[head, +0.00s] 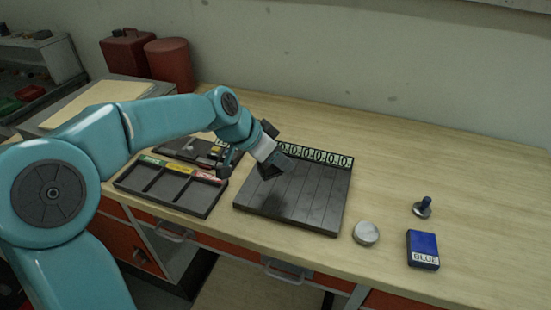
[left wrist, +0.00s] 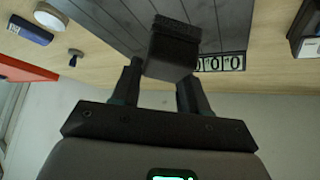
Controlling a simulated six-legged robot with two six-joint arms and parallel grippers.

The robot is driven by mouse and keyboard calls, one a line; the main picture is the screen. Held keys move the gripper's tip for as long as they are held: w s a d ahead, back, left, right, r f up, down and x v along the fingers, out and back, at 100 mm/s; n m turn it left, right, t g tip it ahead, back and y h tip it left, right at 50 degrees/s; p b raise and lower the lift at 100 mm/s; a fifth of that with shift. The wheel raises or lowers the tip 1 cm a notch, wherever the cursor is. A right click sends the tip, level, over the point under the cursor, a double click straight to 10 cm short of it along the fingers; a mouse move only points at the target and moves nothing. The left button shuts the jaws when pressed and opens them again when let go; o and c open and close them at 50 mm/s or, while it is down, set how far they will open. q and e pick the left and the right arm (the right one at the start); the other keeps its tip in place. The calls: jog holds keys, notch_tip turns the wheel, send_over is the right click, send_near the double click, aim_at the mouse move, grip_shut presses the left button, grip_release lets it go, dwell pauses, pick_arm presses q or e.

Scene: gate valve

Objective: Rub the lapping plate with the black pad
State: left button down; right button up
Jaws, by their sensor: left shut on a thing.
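The lapping plate (head: 302,195) is a dark grey, grooved slab lying flat on the wooden bench, with a strip of white zeros along its back edge. Its grooved face also shows in the left wrist view (left wrist: 112,22). My left gripper (head: 270,165) is over the plate's back left part. In the left wrist view it is shut on the black pad (left wrist: 172,52), a dark block held between the two fingers. I cannot tell whether the pad touches the plate. My right gripper is not in view.
A three-compartment tray (head: 172,189) with coloured labels sits left of the plate, another dark tray behind it. The bench behind the plate's right side is clear.

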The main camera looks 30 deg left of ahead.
pick_arm(q)
notch_tip(320, 180, up, 2)
jog(key=shift+w+d+p, duration=0.1)
jog(key=shift+p, duration=0.45)
